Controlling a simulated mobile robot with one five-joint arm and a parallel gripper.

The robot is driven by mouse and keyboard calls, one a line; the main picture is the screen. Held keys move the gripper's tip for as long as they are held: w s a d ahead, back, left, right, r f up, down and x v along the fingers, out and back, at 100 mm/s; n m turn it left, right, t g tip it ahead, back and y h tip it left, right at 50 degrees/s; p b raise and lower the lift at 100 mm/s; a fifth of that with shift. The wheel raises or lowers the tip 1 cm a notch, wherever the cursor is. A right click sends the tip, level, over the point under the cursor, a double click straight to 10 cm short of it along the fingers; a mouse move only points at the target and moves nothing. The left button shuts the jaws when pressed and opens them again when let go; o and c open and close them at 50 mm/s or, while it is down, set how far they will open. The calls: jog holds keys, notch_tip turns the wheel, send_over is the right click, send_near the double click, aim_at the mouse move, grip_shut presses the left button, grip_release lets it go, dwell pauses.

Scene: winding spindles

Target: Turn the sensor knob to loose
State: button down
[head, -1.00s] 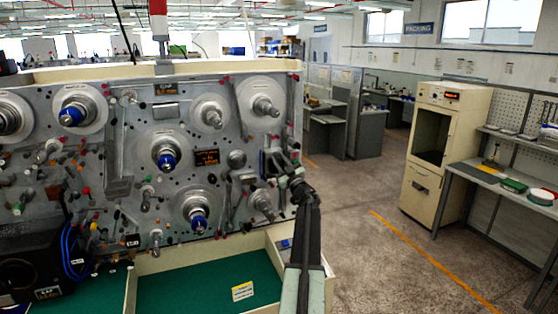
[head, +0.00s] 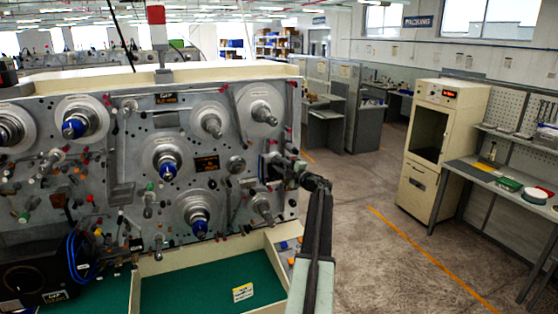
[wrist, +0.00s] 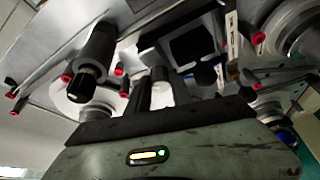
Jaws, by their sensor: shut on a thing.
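My gripper (head: 288,172) is at the right edge of the grey spindle panel (head: 130,105), beside a black sensor box (head: 271,166). In the wrist view my gripper (wrist: 160,98) points up at the black box (wrist: 190,48), its dark fingers on either side of a pale, round knob-like part (wrist: 161,94). I take this part for the sensor knob; the gripper is shut on it. My gripper's body hides much of it, and no pointer or setting can be read. In the head view my arm and gripper cover the knob.
Spindles, red-tipped pegs and rollers crowd the panel around my gripper; a black-tipped post (wrist: 92,68) stands close on the left in the wrist view. A green-floored tray (head: 200,287) lies below the panel. Open floor (head: 350,220) leads to a cream cabinet (head: 436,150) at right.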

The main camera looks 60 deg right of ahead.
jog(key=n+g+p, duration=0.1)
jog(key=n+p, duration=0.2)
jog(key=n, duration=0.1)
jog(key=shift+s+r+g+y+p, duration=0.1)
jog(key=shift+r+g+y+p, duration=0.25)
jog(key=shift+g+y, duration=0.05)
jog(key=shift+n+g+p, duration=0.6)
jog(key=shift+n+p, duration=0.6)
jog(key=shift+n, duration=0.4)
jog(key=shift+f, duration=0.1)
jog(key=c, duration=1.1)
grip_release()
jog(key=shift+c, duration=0.2)
jog(key=p+v, duration=0.1)
jog(key=v, duration=0.6)
jog(key=shift+s+a, duration=0.15)
